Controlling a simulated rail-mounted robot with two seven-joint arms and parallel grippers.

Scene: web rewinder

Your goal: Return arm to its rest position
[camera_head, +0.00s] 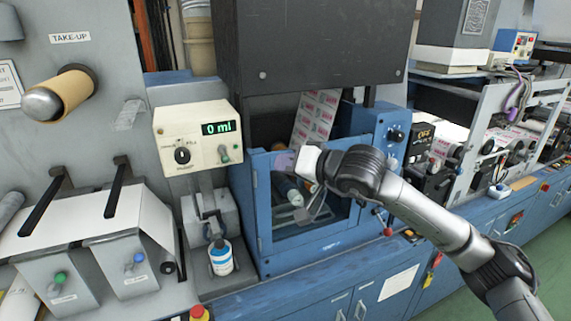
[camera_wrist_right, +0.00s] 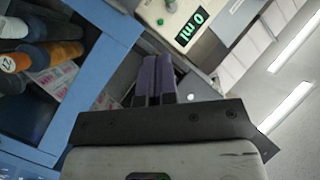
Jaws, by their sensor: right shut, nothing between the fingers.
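My right arm (camera_head: 435,225) reaches in from the lower right in the head view. Its gripper (camera_head: 283,161) is in front of the blue-framed window of the machine, left of the opening's middle. In the wrist view the purple fingers of this gripper (camera_wrist_right: 154,80) are together, with nothing between them. The blue frame (camera_wrist_right: 110,55) lies to the left of the fingers there. Whether the fingers touch the frame, I cannot tell. My left gripper is not in view.
A cream box with a green "0 ml" display (camera_head: 200,137) stands left of the gripper; it also shows in the wrist view (camera_wrist_right: 170,20). A labelled bottle (camera_head: 221,258) stands below it. Rollers (camera_wrist_right: 45,55) and printed web (camera_head: 315,118) are inside the frame. A take-up roll (camera_head: 62,95) is at left.

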